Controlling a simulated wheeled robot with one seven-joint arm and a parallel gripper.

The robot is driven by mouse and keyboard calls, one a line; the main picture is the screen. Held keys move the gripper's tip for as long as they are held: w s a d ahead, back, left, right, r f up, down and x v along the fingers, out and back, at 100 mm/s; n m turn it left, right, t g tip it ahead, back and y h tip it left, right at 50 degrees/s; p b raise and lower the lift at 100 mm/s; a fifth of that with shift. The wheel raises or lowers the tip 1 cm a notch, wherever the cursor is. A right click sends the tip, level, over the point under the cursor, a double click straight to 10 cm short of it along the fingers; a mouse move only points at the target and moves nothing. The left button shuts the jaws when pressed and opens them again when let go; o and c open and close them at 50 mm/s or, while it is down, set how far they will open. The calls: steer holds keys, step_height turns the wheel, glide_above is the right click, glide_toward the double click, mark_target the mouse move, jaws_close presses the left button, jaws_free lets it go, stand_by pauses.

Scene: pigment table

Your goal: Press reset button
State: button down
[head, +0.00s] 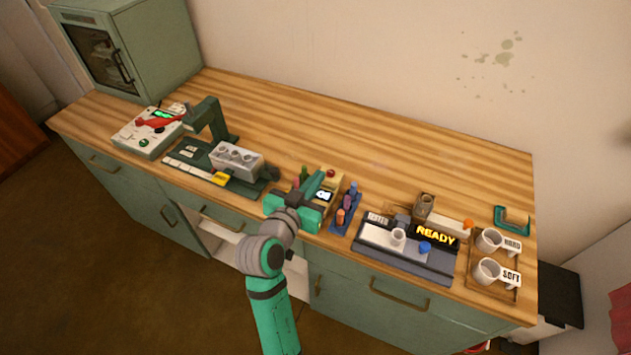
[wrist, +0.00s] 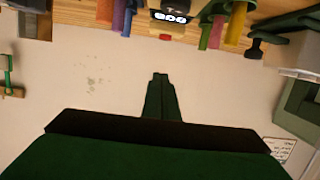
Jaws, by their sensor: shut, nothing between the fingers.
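A small yellowish device (head: 333,190) with a lit display stands near the table's front edge, with a red button (head: 330,173) at its back. The wrist view, which is upside down, shows the red button (wrist: 165,37) and the display (wrist: 170,17) near the top edge. No reset label is readable, so I cannot tell for sure that this is the reset button. My gripper (head: 314,183) is shut and empty, over the left side of the device and partly hiding it. In the wrist view its joined fingers (wrist: 160,78) point toward the wall, apart from the red button.
A rack of coloured sticks (head: 346,208) stands just right of the device. A grey machine reading READY (head: 405,262) is farther right, beside white cups (head: 488,269). A dark green press (head: 211,118) and a white meter (head: 139,138) stand left. The table's back is clear.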

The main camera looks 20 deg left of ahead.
glide_above(326, 186)
steer(key=shift+s+a+f, duration=0.1)
steer(key=shift+s+f, duration=0.05)
steer(key=shift+f, duration=0.6)
steer(key=f, duration=0.3)
steer(key=shift+w+a, duration=0.2)
steer(key=shift+w, duration=0.05)
steer(key=shift+f, duration=0.3)
steer(key=shift+d+f, duration=0.25)
steer(key=shift+d, duration=0.2)
steer(key=shift+a, duration=0.15)
